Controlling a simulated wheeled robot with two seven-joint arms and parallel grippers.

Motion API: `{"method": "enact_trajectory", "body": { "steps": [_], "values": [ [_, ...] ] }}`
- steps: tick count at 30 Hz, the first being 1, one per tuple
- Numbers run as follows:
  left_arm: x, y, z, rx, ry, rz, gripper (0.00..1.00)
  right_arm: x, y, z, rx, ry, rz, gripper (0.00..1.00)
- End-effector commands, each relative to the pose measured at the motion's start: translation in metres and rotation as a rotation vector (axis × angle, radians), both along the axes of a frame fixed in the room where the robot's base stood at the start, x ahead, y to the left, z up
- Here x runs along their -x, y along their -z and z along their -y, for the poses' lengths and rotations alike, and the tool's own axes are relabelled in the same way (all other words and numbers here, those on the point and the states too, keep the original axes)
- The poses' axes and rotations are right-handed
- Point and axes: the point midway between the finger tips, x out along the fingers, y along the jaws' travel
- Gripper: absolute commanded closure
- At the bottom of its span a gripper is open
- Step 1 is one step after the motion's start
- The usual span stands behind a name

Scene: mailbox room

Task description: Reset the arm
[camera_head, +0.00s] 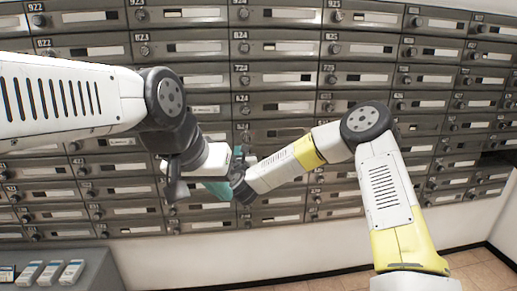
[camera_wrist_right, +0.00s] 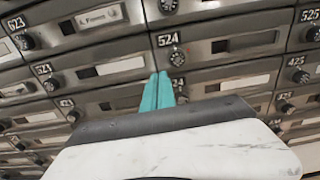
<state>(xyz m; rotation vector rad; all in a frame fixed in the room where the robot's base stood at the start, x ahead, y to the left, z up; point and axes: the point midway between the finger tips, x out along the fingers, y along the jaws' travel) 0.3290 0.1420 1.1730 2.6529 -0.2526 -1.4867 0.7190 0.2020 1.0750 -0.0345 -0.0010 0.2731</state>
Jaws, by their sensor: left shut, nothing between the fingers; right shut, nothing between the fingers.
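My left arm comes in from the left in the head view.
A wall of grey metal mailboxes (camera_head: 285,78) with round locks and label strips fills the background. A grey counter (camera_head: 85,262) at the lower left carries small white-blue items (camera_head: 50,272). A white wall strip (camera_head: 200,262) and tiled floor (camera_head: 478,272) show below.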

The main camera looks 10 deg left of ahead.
Motion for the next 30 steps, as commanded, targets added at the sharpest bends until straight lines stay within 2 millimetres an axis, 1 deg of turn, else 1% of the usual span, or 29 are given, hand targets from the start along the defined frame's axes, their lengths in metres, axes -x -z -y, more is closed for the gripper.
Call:
{"method": "enact_trajectory", "body": {
  "steps": [2, 4, 8, 9, 11, 12, 14, 15, 17, 18, 20, 21, 23, 24, 26, 27, 29, 30],
  "values": [
    [0.000, 0.000, 0.000, 0.000, 0.000, 0.000, 1.00, 0.003, -0.015, -0.001, 0.088, -0.040, 0.031, 1.00],
    [0.000, 0.000, 0.000, 0.000, 0.000, 0.000, 1.00, 0.008, -0.030, -0.002, 0.221, -0.096, 0.069, 1.00],
    [0.000, 0.000, 0.000, 0.000, 0.000, 0.000, 1.00, 0.025, -0.057, 0.004, 0.571, -0.226, 0.160, 1.00],
    [0.000, 0.000, 0.000, 0.000, 0.000, 0.000, 1.00, 0.032, -0.063, 0.008, 0.685, -0.264, 0.187, 1.00],
    [0.000, 0.000, 0.000, 0.000, 0.000, 0.000, 1.00, 0.042, -0.072, 0.019, 0.854, -0.316, 0.226, 1.00],
    [0.000, 0.000, 0.000, 0.000, 0.000, 0.000, 1.00, 0.049, -0.077, 0.027, 0.965, -0.349, 0.250, 1.00],
    [0.000, 0.000, 0.000, 0.000, 0.000, 0.000, 1.00, 0.061, -0.084, 0.042, 1.128, -0.399, 0.280, 1.00],
    [0.000, 0.000, 0.000, 0.000, 0.000, 0.000, 1.00, 0.069, -0.088, 0.054, 1.235, -0.430, 0.298, 1.00],
    [0.000, 0.000, 0.000, 0.000, 0.000, 0.000, 1.00, 0.083, -0.095, 0.074, 1.391, -0.478, 0.323, 1.00],
    [0.000, 0.000, 0.000, 0.000, 0.000, 0.000, 1.00, 0.093, -0.099, 0.089, 1.491, -0.510, 0.335, 1.00],
    [0.000, 0.000, 0.000, 0.000, 0.000, 0.000, 1.00, 0.109, -0.103, 0.112, 1.635, -0.562, 0.350, 1.00],
    [0.000, 0.000, 0.000, 0.000, 0.000, 0.000, 1.00, 0.120, -0.107, 0.129, 1.726, -0.597, 0.358, 1.00],
    [0.000, 0.000, 0.000, 0.000, 0.000, 0.000, 1.00, 0.140, -0.111, 0.154, 1.856, -0.653, 0.366, 1.00],
    [0.000, 0.000, 0.000, 0.000, 0.000, 0.000, 1.00, 0.154, -0.114, 0.171, 1.937, -0.694, 0.371, 1.00],
    [0.000, 0.000, 0.000, 0.000, 0.000, 0.000, 1.00, 0.176, -0.116, 0.197, 2.048, -0.760, 0.374, 1.00],
    [0.000, 0.000, 0.000, 0.000, 0.000, 0.000, 1.00, 0.193, -0.118, 0.214, 2.116, -0.806, 0.378, 1.00],
    [0.000, 0.000, 0.000, 0.000, 0.000, 0.000, 1.00, 0.219, -0.120, 0.240, 2.209, -0.881, 0.384, 1.00],
    [0.000, 0.000, 0.000, 0.000, 0.000, 0.000, 1.00, 0.238, -0.119, 0.256, 2.262, -0.935, 0.391, 1.00]
  ]
}}
